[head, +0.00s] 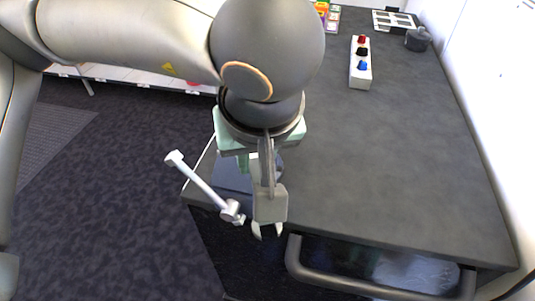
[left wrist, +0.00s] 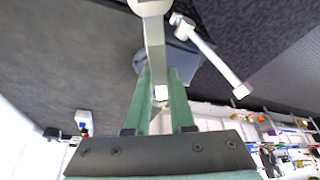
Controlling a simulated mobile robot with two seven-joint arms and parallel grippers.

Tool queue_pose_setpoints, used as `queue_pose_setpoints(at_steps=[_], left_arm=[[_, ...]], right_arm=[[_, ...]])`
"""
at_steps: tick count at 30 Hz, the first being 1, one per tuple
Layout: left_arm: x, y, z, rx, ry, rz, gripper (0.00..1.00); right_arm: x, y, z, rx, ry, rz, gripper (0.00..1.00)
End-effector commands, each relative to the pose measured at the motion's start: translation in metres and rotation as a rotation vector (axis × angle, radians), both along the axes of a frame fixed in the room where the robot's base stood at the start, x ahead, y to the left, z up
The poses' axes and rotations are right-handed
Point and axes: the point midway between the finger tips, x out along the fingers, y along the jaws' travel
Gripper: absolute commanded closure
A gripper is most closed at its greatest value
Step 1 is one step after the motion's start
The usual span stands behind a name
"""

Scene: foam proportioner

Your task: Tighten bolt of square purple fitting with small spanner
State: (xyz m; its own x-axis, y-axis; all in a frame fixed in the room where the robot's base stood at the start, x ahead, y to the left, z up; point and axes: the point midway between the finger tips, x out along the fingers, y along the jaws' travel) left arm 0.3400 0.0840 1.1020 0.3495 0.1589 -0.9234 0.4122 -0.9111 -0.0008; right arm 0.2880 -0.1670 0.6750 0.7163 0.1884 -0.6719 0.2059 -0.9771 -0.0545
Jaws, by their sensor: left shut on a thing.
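My left gripper (head: 262,165) points down over the near left corner of the dark bench and is shut on a grey spanner (head: 270,205). The spanner's forked end points toward the bottom of the head view, close to the bench's front edge. In the left wrist view, the spanner (left wrist: 154,45) runs up from between the green fingers (left wrist: 158,98) to the top edge. I cannot make out the square purple fitting or its bolt in either view. My right gripper is not in view.
A dark blue vice-like block (head: 233,175) with a silver bar handle (head: 203,185) is at the bench corner, partly behind my gripper. A white block with coloured knobs (head: 360,75) stands farther back. The bench's middle (head: 400,150) is clear. A black rail (head: 350,282) runs along the front.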

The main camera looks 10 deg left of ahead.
Motion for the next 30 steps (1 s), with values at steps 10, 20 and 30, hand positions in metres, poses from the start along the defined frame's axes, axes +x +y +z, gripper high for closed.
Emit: queue_pose_setpoints(at_steps=[10,20,30], left_arm=[[-0.006,0.021,-0.002,-0.001,-0.001,-0.229,1.0],[-0.007,0.041,-0.002,0.0,-0.002,-0.446,1.0],[-0.004,0.061,-0.002,-0.001,-0.001,-0.667,1.0]], right_arm=[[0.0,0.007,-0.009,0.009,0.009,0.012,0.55],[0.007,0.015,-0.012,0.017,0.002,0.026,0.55],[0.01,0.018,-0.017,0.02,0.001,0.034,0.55]])
